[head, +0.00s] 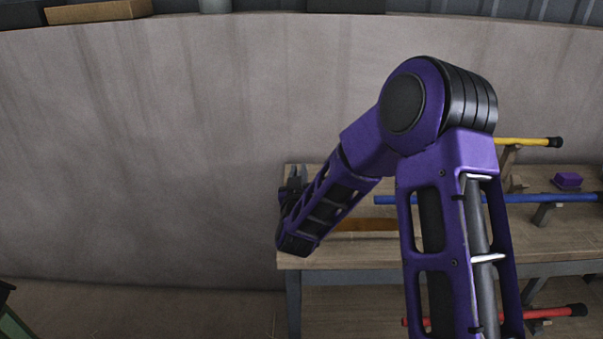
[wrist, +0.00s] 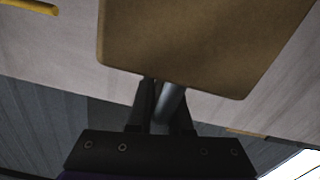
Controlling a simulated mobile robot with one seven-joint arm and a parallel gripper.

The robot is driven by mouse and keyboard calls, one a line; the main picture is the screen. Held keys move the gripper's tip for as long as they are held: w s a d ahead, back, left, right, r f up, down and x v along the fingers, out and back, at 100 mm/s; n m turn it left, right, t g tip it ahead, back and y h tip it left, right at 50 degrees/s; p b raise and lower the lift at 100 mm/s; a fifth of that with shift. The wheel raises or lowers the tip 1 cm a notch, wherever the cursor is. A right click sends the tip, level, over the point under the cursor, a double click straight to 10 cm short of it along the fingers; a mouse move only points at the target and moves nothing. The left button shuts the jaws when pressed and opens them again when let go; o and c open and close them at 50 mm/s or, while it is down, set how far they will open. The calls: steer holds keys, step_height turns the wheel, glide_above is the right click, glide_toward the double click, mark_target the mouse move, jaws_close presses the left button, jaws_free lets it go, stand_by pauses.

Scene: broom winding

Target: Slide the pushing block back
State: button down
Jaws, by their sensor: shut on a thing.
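In the wrist view a broad, flat brown block (wrist: 180,45) with rounded corners fills the top middle; it looks like the pushing block. A grey round handle (wrist: 172,102) runs from its lower edge back between my fingers. My gripper (wrist: 160,100) is shut on this handle. In the head view my gripper (head: 296,178) is small and dark at the left end of the workbench (head: 390,257). The block cannot be made out there, and my purple arm covers part of the bench.
A blue rod (head: 550,198) and a yellow rod (head: 525,141) rest on wooden supports on the bench. A purple block (head: 567,180) lies at the right. A red rod (head: 560,312) is lower down. An orange-brown strip (head: 365,225) lies on the benchtop.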

steer(key=c, duration=0.9)
jaws_free()
steer(key=shift+a+r, duration=0.15)
steer(key=shift+a, duration=0.25)
steer(key=shift+c, duration=0.2)
steer(key=shift+o, duration=0.5)
steer(key=shift+d, duration=0.1)
steer(key=s+p, duration=0.4)
steer(key=s, duration=1.1)
steer(key=shift+r, duration=0.15)
steer(key=shift+s+f+p, duration=0.2)
steer(key=shift+s+p, duration=0.95)
steer(key=shift+p, duration=1.45)
